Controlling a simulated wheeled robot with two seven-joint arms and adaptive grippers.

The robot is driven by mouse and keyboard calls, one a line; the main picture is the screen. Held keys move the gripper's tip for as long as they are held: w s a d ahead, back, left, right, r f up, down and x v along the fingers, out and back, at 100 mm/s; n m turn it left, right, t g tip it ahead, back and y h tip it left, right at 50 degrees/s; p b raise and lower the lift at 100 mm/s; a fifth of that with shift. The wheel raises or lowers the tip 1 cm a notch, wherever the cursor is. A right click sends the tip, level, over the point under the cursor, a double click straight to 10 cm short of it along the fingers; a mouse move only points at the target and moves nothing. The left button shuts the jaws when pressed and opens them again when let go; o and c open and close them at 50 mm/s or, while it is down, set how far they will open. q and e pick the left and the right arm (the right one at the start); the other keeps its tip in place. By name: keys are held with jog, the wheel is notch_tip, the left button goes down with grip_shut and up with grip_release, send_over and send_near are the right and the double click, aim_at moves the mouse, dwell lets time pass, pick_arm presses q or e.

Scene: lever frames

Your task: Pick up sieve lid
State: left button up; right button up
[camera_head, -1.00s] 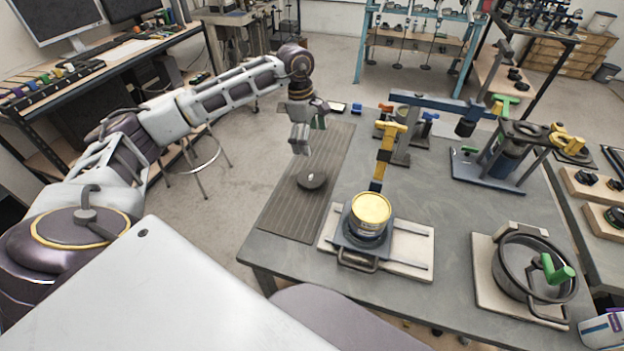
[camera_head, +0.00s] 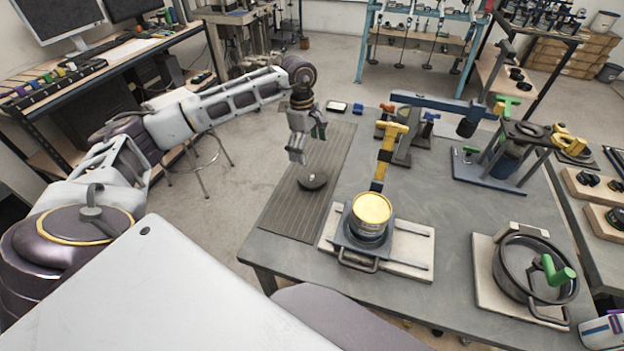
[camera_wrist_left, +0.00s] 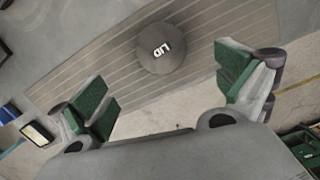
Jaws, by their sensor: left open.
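The sieve lid (camera_head: 312,182) is a small dark grey disc with a raised knob, lying on the ribbed grey mat (camera_head: 283,210) at the table's left side. In the left wrist view the lid (camera_wrist_left: 162,48) shows white "LID" lettering on its knob. My left gripper (camera_head: 298,158) is above the lid in the head view, apart from it. In the left wrist view its green-padded fingers (camera_wrist_left: 168,92) are spread wide, with nothing between them. The sieve (camera_head: 370,215), a round can with a yellow top, stands on a sliding fixture to the right of the mat.
A blue lever arm (camera_head: 430,101) and yellow-handled clamp (camera_head: 390,145) stand behind the sieve. A round pot with a green handle (camera_head: 552,270) sits on a board at the right. The mat around the lid is clear.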

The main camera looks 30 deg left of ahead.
pick_arm(q)
send_over(312, 177)
jog(key=f, duration=0.5)
jog(key=shift+a+f, duration=0.1)
jog(key=shift+a, duration=0.2)
jog(key=shift+f, duration=0.35)
pick_arm(e)
jog(key=shift+s+a+r, duration=0.3)
jog(key=shift+s+a, duration=0.1)
pick_arm(q)
jog(key=shift+f+p, duration=0.55)
jog(key=shift+f, duration=0.3)
notch_tip(312, 177, down, 2)
jog(key=shift+d, duration=0.15)
jog(key=shift+f+p, duration=0.3)
jog(key=shift+f, duration=0.45)
pick_arm(e)
jog(key=shift+a+r, duration=0.3)
jog(key=shift+a, duration=0.25)
jog(key=shift+a+r, duration=0.3)
jog(key=shift+a, duration=0.2)
jog(key=shift+d, duration=0.1)
